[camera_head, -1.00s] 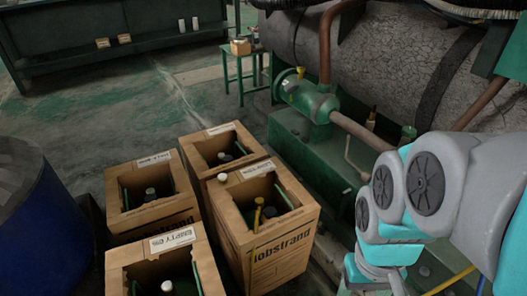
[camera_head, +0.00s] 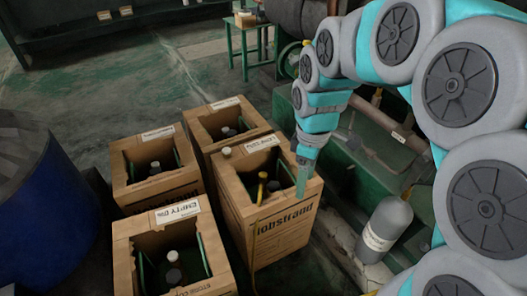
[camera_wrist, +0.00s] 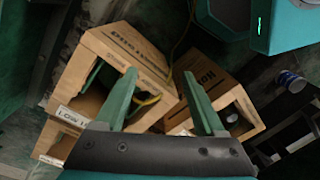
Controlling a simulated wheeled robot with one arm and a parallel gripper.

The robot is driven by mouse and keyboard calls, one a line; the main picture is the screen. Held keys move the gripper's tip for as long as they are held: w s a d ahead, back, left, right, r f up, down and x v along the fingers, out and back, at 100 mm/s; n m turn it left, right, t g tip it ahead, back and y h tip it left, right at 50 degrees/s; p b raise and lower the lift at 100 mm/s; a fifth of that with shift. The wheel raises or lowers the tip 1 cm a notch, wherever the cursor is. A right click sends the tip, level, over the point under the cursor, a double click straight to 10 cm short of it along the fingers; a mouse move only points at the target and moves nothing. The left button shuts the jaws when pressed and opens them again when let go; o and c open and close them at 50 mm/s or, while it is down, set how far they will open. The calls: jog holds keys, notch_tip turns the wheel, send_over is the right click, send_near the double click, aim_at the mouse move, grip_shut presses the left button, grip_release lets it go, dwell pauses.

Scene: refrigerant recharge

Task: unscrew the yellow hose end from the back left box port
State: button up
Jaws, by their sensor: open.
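The yellow hose end (camera_head: 262,179) stands upright inside the open cardboard box on the near right (camera_head: 282,232), and its hose hangs over the box wall. Whether it is seated on a port is too small to tell. My gripper (camera_head: 302,183) is at that box's right side, pointing down, to the right of the hose end and apart from it. In the wrist view my gripper (camera_wrist: 161,88) is open and empty, its two green fingers spread. The yellow hose (camera_wrist: 150,100) shows between and beyond the fingers, against a box (camera_wrist: 128,52).
Other open boxes stand close by: near left (camera_head: 150,222), far left (camera_head: 135,150) and far right (camera_head: 205,107), with dark bottles inside. A blue drum (camera_head: 45,200) is at left. A grey cylinder (camera_head: 388,225) stands at right beside green machinery.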

jog(key=w+a+f+n, duration=0.4)
jog(key=w+a+n, duration=0.1)
jog(key=w, duration=0.3)
jog(key=n, duration=0.6)
send_over(263, 174)
jog(key=shift+t, duration=0.4)
jog(key=f, duration=0.6)
jog(key=shift+s+d, duration=0.15)
jog(key=shift+s, duration=0.1)
jog(key=shift+w+f, duration=0.25)
jog(key=shift+f, duration=0.15)
notch_tip(263, 174, down, 8)
jog(key=b, duration=0.3)
jog(key=shift+s+f, duration=0.1)
jog(key=shift+f, duration=0.15)
jog(key=shift+c, duration=0.3)
grip_shut()
jog(key=shift+a, duration=0.2)
